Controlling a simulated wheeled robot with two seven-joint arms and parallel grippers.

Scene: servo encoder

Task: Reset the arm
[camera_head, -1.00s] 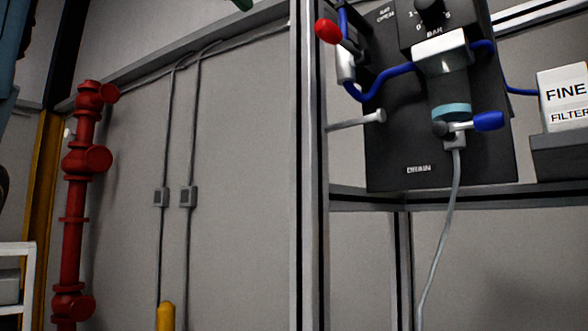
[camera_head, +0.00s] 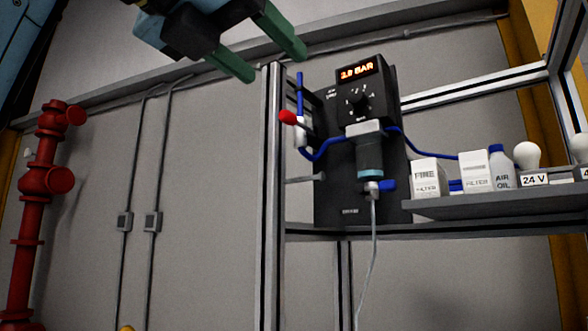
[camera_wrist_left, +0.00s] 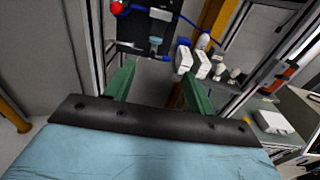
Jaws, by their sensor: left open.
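My left gripper (camera_head: 272,60) comes in at the top of the head view, with two green fingers spread apart and nothing between them. It is above and left of a black regulator panel (camera_head: 330,190) on a metal frame. The panel has a lit display (camera_head: 357,71) reading about 3.0 BAR, a round knob (camera_head: 358,102), a red-ended lever (camera_head: 288,117) and a blue drain handle (camera_head: 388,185). In the left wrist view the open fingers (camera_wrist_left: 155,90) point toward the frame, with the panel (camera_wrist_left: 135,30) beyond them. My right gripper is not in view.
A shelf (camera_head: 500,205) right of the panel holds filter boxes (camera_head: 425,177), an air oil bottle (camera_head: 502,168) and bulbs. A metal post (camera_head: 271,200) stands left of the panel. Red pipework (camera_head: 35,180) runs up the left wall.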

